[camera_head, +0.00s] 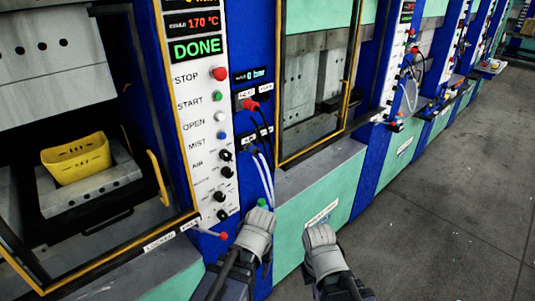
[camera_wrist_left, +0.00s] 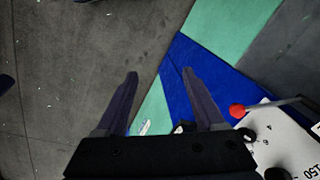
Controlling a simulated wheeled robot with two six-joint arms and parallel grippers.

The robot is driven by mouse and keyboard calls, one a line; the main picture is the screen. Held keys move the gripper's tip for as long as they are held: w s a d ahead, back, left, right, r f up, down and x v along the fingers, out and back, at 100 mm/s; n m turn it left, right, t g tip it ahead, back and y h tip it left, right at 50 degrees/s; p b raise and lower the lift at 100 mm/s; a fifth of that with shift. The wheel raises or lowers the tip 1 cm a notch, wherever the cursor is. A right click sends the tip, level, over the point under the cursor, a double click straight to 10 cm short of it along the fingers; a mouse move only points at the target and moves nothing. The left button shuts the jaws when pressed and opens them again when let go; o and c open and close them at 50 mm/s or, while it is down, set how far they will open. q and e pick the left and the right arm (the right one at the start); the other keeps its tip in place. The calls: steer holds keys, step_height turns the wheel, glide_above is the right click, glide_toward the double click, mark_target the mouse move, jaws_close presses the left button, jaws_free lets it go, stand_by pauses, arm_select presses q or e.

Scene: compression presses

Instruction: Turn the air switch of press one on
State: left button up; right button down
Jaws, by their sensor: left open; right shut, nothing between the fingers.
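The press one control panel (camera_head: 205,120) is white, at left centre in the head view, under a green DONE display. Beside its AIR label sits a black rotary knob (camera_head: 225,155), the air switch; its exact setting is too small to tell. My left gripper (camera_head: 258,217) is below and right of the knob, apart from it. In the left wrist view its fingers (camera_wrist_left: 160,76) are open and empty, with the white panel (camera_wrist_left: 292,145) at lower right. My right gripper (camera_head: 321,238) is shut and empty, farther right, away from the panel.
A red-tipped lever (camera_head: 223,236) projects below the panel; its red ball also shows in the left wrist view (camera_wrist_left: 238,110). Hoses (camera_head: 264,175) hang beside the panel. A yellow basket (camera_head: 75,158) sits inside the open press. More presses stand to the right, beside clear grey floor (camera_head: 445,190).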

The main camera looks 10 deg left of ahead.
arm_select(q)
steer(key=w+a+r+n+t+y, duration=0.3)
steer(key=w+a+r+y, duration=0.4)
steer(key=w+a, duration=0.3)
steer(key=w+d+r+t+y, duration=0.2)
steer(key=w+r+t, duration=0.2)
steer(key=r, duration=0.3)
steer(key=w+d+r+t+y, duration=0.2)
steer(key=w+r+t+y, duration=0.1)
steer(key=r, duration=0.5)
steer(key=shift+w+d+t+y, duration=0.15)
steer(key=shift+w+t+y, duration=0.2)
steer(key=shift+w, duration=0.3)
steer(key=shift+r, duration=0.1)
